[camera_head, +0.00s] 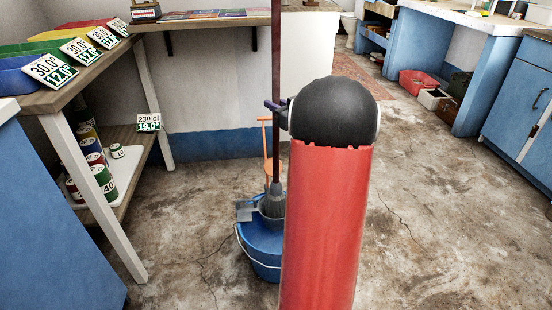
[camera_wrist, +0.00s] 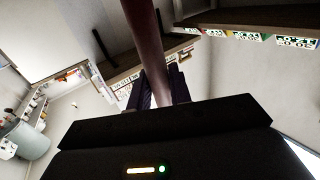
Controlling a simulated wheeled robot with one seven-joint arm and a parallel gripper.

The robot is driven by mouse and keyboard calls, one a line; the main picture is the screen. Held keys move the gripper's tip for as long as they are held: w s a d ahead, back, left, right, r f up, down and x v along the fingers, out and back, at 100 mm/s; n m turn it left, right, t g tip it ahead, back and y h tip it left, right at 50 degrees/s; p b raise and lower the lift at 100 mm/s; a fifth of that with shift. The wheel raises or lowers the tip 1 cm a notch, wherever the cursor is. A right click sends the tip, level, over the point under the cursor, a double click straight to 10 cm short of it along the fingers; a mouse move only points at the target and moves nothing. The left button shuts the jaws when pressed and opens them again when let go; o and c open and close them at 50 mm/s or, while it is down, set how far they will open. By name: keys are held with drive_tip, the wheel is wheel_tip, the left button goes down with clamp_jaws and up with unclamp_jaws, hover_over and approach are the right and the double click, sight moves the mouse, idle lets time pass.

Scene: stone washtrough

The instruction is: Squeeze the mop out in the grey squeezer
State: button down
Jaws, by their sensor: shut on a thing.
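The mop has a long dark red-brown pole (camera_head: 276,70) that stands upright, with a grey head (camera_head: 272,204) at its lower end. My gripper (camera_head: 276,106) is shut on the pole, well above the head. In the wrist view the pole (camera_wrist: 142,30) runs up from between the fingers (camera_wrist: 158,92). The blue bucket (camera_head: 262,248) stands on the floor, partly hidden behind my arm. The grey squeezer (camera_head: 246,211) shows at the bucket's top left. The mop head is at the bucket's top beside or in the squeezer; I cannot tell how deep it sits.
An orange upright handle (camera_head: 266,150) shows behind the mop. A wooden shelf table (camera_head: 70,98) with coloured trays and cans stands at the left. A worktop (camera_head: 220,20) runs along the back wall. Blue cabinets (camera_head: 515,90) stand at the right. Floor (camera_head: 430,220) at right is clear.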

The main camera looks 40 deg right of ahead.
sight(279, 70)
wheel_tip(279, 70, up, 11)
drive_tip(key=p, duration=0.8)
drive_tip(key=shift+f, duration=0.25)
